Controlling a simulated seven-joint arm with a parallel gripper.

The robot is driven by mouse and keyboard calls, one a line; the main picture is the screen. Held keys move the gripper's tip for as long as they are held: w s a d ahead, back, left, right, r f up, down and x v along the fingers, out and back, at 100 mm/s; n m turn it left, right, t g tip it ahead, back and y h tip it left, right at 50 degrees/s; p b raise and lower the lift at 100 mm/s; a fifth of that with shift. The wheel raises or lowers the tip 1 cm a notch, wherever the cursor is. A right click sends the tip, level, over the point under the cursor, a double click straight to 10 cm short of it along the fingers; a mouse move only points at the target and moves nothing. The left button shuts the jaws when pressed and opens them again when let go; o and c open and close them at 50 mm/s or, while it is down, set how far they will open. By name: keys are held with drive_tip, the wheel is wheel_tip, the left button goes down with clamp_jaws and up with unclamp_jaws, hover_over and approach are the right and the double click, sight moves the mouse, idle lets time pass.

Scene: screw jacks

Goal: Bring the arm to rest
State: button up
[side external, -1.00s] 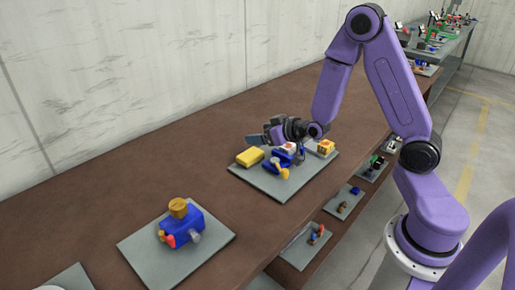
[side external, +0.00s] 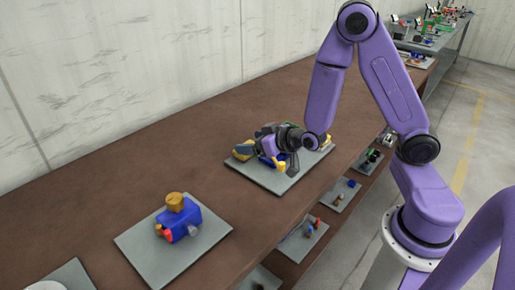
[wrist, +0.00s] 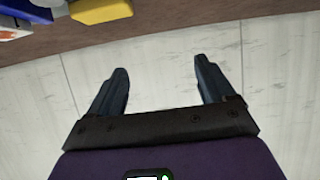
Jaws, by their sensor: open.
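My gripper (side external: 262,149) is over the middle grey plate (side external: 285,182) on the brown bench in the side external view. It hides most of the blue jack (side external: 265,161) there and part of the yellow block (side external: 241,155). In the wrist view my gripper (wrist: 162,84) is open, with two dark fingers apart and only the pale wall behind them. The yellow block (wrist: 101,10) shows at the top left of the wrist view, away from the fingers. The gap between my gripper and the parts cannot be told.
A second grey plate (side external: 150,258) at the front left carries another blue jack (side external: 178,223) with an orange top (side external: 175,202). The bench (side external: 90,195) between the plates is clear. More plates with small parts sit on a lower shelf. The wall runs behind the bench.

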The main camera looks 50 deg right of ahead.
drive_tip(key=s+a+r+n+g+y, duration=0.2)
drive_tip(key=s+a+n+g+y, duration=0.35)
drive_tip(key=s+a, duration=0.7)
drive_tip(key=s+d+r+n+g+h, duration=0.2)
drive_tip(key=s+d+n+g+h, duration=0.1)
drive_tip(key=s, duration=0.5)
drive_tip(key=s+d+r+n+g+h, duration=0.3)
drive_tip(key=s+d+g, duration=0.1)
drive_tip(key=s, duration=0.5)
drive_tip(key=shift+s+d, duration=0.3)
drive_tip(key=shift+d, duration=0.05)
